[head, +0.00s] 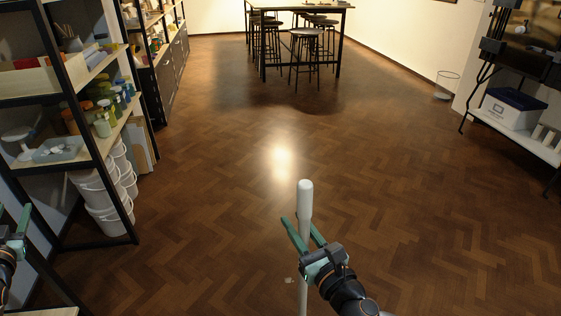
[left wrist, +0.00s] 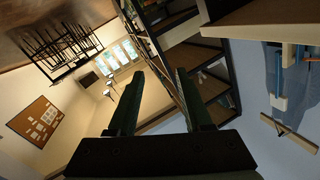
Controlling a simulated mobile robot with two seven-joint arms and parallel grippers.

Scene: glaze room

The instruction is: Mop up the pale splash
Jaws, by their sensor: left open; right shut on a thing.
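A pale pole (head: 305,205) with a thick rounded top stands nearly upright in front of me; its lower end runs out of the head view. My right gripper (head: 303,232) is shut around the pole below its thick top. A small pale mark (head: 289,281) shows just left of the pole low in the head view; I cannot tell if it is the splash. My left gripper (head: 20,238) is at the left edge, far from the pole. In the left wrist view its fingers (left wrist: 157,98) are apart with nothing between them.
A shelf unit (head: 95,165) with jars and stacked white buckets (head: 100,190) stands at the left. A table (head: 305,6) with stools is at the back, a wire bin (head: 447,85) and rack (head: 535,148) at the right. The middle floor (head: 220,200) is clear, with a bright glare.

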